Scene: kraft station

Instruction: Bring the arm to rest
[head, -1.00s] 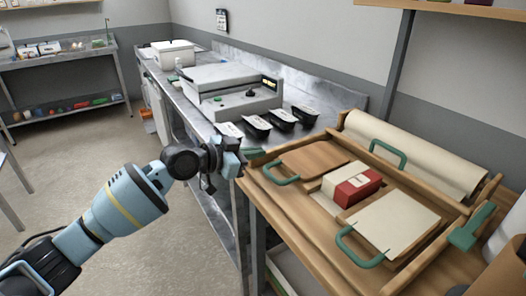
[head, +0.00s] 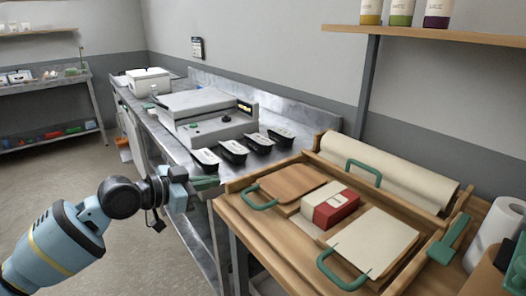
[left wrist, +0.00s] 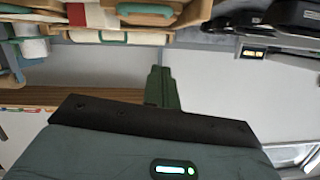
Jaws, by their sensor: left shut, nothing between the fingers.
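My left arm (head: 60,240) comes in from the lower left in the head view, blue-grey with a black wrist. My left gripper (head: 205,183) is level with the front edge of the steel counter, left of the wooden table's near corner. Its green fingers are together, with nothing between them. The left wrist view also shows the shut green fingers (left wrist: 158,88), empty. My right gripper shows in neither view.
The wooden tray (head: 236,186) holds two boards with green handles, a red-and-white box (head: 330,205) and a paper roll (head: 390,173). Several black containers (head: 233,150) and a grey machine (head: 205,118) stand on the steel counter (head: 170,140). Open floor (head: 60,185) lies to the left.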

